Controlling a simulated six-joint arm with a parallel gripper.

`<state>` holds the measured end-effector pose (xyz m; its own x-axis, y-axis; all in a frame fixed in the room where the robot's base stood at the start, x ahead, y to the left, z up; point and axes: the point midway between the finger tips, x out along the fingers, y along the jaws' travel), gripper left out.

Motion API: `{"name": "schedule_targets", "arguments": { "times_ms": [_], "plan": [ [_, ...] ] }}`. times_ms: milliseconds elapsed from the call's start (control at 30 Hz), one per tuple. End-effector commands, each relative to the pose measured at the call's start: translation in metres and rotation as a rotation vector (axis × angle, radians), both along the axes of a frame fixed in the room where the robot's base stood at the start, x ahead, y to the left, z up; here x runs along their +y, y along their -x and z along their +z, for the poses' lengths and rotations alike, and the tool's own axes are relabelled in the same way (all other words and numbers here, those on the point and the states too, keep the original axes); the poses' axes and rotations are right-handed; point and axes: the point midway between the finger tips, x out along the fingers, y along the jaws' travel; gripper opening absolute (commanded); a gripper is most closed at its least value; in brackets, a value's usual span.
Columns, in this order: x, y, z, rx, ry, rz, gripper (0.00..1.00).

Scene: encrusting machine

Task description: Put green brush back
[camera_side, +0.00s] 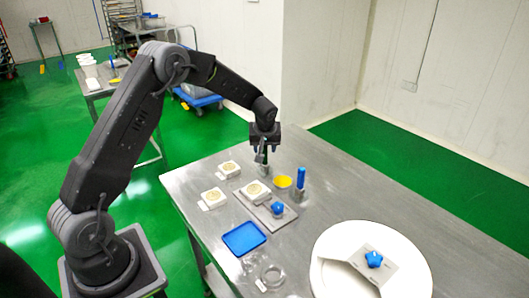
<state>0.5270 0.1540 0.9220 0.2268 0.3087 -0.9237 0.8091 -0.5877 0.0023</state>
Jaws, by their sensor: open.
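My gripper (263,154) points down over the far edge of the steel table and is open. A thin dark green piece, apparently the green brush (268,157), shows at its fingers, directly above a small grey holder (264,171). The fingers hide most of it, and I cannot tell whether they touch it. A blue brush (301,177) stands upright in a similar grey holder (300,194) to the right.
A yellow bowl (283,182) sits between the holders. White square moulds (213,198), a plate with a blue knob (278,209), a blue tray (244,238) and a clear ring (272,275) lie nearer. A large white disc (330,245) is at right. The table's far right is clear.

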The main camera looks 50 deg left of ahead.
Motion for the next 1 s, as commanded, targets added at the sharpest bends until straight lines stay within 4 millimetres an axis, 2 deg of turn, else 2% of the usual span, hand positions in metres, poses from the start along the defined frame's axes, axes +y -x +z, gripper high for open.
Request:
{"name": "schedule_targets", "arguments": {
  "times_ms": [33,200,333,567,667,767,900,1000],
  "plan": [
    [-0.004,0.002,0.012,-0.004,-0.001,-0.001,0.47],
    [-0.015,0.01,0.045,-0.004,-0.001,0.0,0.47],
    [-0.021,0.015,0.063,-0.002,-0.001,0.001,0.47],
    [-0.03,0.022,0.084,-0.001,-0.001,-0.014,0.47],
    [-0.044,0.035,0.106,-0.007,-0.001,-0.064,0.47],
    [-0.068,0.061,0.138,-0.012,-0.002,-0.156,0.47],
    [-0.106,0.114,0.18,-0.02,-0.004,-0.319,0.47],
    [-0.131,0.156,0.2,-0.028,-0.007,-0.438,0.47]
  ]
}}
